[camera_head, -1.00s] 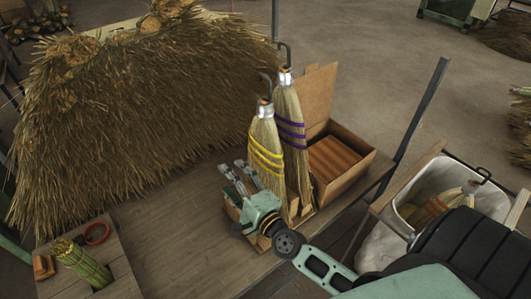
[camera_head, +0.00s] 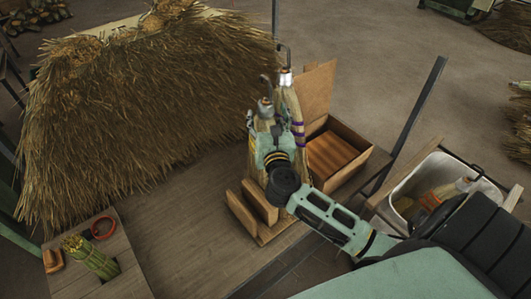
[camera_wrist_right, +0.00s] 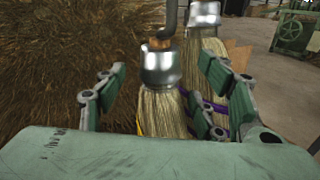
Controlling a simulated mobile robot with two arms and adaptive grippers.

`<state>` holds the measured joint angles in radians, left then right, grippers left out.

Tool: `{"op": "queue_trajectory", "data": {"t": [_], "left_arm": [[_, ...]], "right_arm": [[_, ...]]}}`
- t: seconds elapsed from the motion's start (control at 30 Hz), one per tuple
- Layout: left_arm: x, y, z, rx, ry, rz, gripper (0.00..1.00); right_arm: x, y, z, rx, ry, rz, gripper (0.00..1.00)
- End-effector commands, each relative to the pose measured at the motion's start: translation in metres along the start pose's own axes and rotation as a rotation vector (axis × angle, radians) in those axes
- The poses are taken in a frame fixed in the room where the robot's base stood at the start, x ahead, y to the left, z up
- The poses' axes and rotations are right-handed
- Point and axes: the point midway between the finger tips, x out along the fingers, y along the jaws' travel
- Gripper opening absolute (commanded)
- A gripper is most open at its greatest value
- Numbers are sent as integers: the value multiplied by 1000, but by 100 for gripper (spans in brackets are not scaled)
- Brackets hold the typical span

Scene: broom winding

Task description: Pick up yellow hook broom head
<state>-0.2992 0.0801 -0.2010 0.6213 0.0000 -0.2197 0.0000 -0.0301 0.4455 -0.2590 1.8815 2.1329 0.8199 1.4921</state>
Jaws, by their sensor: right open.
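The broom head with yellow bands (camera_wrist_right: 160,103) stands upright, with a silver collar and a hook on top. In the head view its collar (camera_head: 265,106) shows above my right gripper (camera_head: 262,125), which hides most of its bristles. In the right wrist view my right gripper (camera_wrist_right: 157,88) is open, its fingers on either side of this broom head just below collar height. The purple-banded broom head (camera_head: 293,105) stands right behind it and also shows in the right wrist view (camera_wrist_right: 205,60), close to the right finger. My left gripper is out of view.
A wooden holder (camera_head: 252,212) stands under the broom heads. An open wooden box (camera_head: 362,162) is to the right, and a large straw pile (camera_head: 150,100) fills the left. A white bin (camera_head: 432,172) with an orange-banded broom head stands at the right.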

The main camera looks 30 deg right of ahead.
Motion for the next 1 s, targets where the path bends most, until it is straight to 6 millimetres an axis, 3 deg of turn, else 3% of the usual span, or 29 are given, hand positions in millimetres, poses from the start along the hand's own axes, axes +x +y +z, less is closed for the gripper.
{"op": "queue_trajectory", "data": {"t": [0.2,0.53,1.0], "left_arm": [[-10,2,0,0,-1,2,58],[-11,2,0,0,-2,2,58],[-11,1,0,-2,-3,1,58]], "right_arm": [[29,1,1,-3,-2,1,63],[35,1,-1,-1,0,1,63],[35,1,-1,-1,0,2,23]]}}
